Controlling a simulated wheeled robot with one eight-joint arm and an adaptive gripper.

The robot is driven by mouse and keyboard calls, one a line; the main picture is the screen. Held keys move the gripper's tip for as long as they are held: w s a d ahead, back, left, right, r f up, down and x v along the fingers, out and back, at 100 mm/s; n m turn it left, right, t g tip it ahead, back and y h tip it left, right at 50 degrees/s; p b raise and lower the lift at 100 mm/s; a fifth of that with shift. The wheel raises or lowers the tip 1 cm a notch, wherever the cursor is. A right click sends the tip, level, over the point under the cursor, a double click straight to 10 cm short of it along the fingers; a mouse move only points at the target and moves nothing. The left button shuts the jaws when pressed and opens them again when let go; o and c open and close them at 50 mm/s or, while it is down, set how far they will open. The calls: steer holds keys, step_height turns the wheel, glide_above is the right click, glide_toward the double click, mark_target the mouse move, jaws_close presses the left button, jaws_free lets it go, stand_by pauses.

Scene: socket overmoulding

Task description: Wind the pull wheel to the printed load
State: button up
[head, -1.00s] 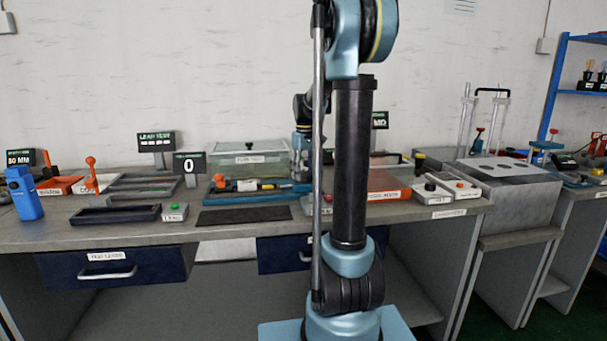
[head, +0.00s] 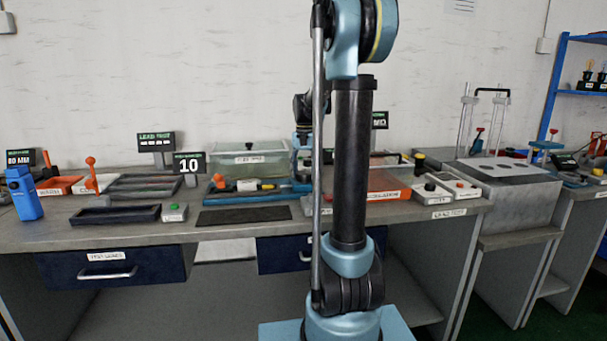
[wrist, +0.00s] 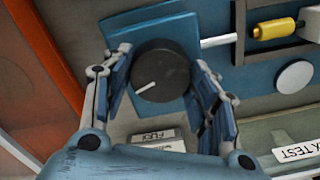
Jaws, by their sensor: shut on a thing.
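The pull wheel (wrist: 158,78) is a round black knob with a white index line, on a blue plate (wrist: 130,30) of the pull rig. The line points to the lower left in the wrist view. My gripper (wrist: 163,68) is shut on the wheel, with one finger on each side of it. In the head view the wheel is hidden behind my arm. The rig's blue base (head: 243,196) shows beside my arm, and a dark readout (head: 189,164) left of it reads 10. I see no legible printed load.
A white rod (wrist: 218,41) runs from beside the wheel toward a yellow piece (wrist: 274,30). A clear tank (head: 249,170) stands behind the rig. A dark mat (head: 244,215) lies in front. Grey trays and a green-button box (head: 175,212) are at left.

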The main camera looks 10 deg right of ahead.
mark_target(304, 173)
steer(key=shift+m, duration=1.2)
steer(key=o, duration=1.1)
steer(key=shift+c, duration=0.2)
step_height(304, 173, up, 12)
steer(key=shift+f, duration=0.1)
